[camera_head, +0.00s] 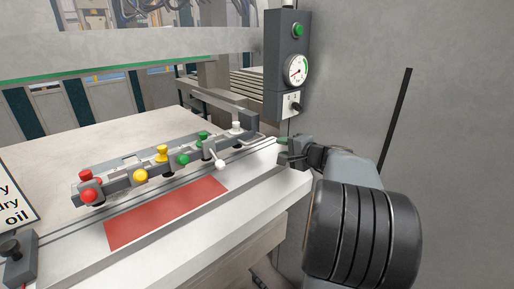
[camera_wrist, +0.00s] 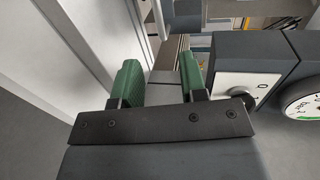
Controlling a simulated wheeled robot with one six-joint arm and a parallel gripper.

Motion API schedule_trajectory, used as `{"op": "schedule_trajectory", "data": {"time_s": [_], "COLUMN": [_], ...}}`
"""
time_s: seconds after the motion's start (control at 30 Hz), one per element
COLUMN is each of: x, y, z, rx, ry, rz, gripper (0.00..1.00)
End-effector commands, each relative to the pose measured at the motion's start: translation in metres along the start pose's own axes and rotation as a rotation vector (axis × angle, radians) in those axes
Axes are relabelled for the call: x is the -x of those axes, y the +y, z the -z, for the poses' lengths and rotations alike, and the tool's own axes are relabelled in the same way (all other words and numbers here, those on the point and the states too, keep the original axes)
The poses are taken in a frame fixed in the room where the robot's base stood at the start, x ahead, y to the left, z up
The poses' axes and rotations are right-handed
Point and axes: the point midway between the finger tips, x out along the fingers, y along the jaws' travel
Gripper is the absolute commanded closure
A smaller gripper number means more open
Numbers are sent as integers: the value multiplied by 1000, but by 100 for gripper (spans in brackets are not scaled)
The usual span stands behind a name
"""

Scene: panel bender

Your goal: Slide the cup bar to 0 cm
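The cup bar (camera_head: 120,184) is a long grey bar lying across the pale table, with red, yellow, green and white cups or knobs along it. A small lever with a white ball (camera_head: 220,164) sticks out on its near side. My gripper (camera_head: 284,149) is at the table's right edge, right of the bar's right end and apart from it. In the wrist view my gripper (camera_wrist: 159,66) shows two green pads spread apart with nothing held between them. I cannot make out the cup bar in the wrist view. No centimetre marks are readable.
A red strip (camera_head: 165,212) lies on the table in front of the bar. A grey box (camera_head: 290,45) with a green button, gauge and switch hangs behind my gripper; its gauge (camera_wrist: 304,100) is close in the wrist view. A dark block (camera_head: 20,262) stands at front left.

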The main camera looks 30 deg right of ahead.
Motion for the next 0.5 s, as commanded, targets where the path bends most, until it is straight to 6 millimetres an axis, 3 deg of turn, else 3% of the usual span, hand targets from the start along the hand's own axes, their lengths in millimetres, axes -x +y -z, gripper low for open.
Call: {"op": "schedule_trajectory", "data": {"time_s": [0.5], "x": [-96], "y": [0], "z": [-3], "rx": [6], "ry": [-2], "rz": [-8], "gripper": [61]}}
